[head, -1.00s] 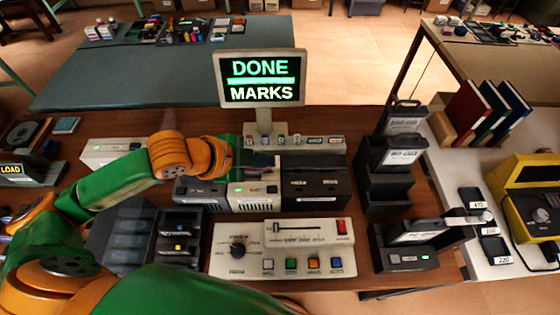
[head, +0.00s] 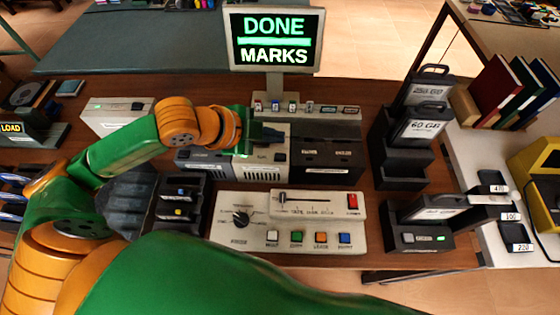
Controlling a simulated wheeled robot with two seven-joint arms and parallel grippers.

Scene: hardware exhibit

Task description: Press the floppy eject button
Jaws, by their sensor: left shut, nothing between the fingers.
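My left gripper (head: 272,133) is dark and shut with nothing in it. It reaches over the top of the row of drives from the left, above the pale middle drive (head: 262,172). A grey drive (head: 200,162) stands left of it and a black drive (head: 325,160) with small labels stands right of it. My orange wrist and the gripper cover part of the drive tops. I cannot tell which small button is the floppy eject, nor whether the fingertips touch anything. My right gripper is not in view.
A monitor (head: 275,8) reading "DONE MARKS" stands behind the drives. A control panel (head: 225,205) with a dial, slider and coloured buttons lies in front. Black cartridge holders (head: 402,180) stand to the right. A dark tray (head: 178,227) and a pale box (head: 98,118) are to the left.

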